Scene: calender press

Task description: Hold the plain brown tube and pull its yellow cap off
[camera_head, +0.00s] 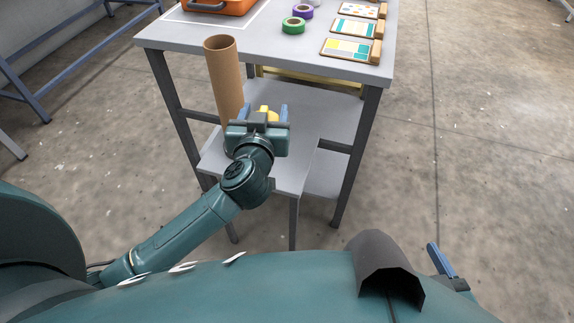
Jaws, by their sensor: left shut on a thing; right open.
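The plain brown tube (226,85) stands nearly upright, leaning slightly, in front of the table's front edge. Its upper end looks open, and its lower end is hidden behind my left gripper. My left gripper (267,114) is beside the tube's lower part, to its right. It is shut on a yellow piece that looks like the yellow cap (267,111), seen between its blue fingers. I see no yellow on the tube's visible part. My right gripper (441,262) is low at the right, partly hidden by my body; it is open and apart from the tube.
The grey table (300,65) carries an orange case (222,6), green tape (293,25), purple tape (302,11) and several sample cards (346,48) on its right. A lower grey shelf (295,160) lies beneath my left gripper. The floor on the right is clear.

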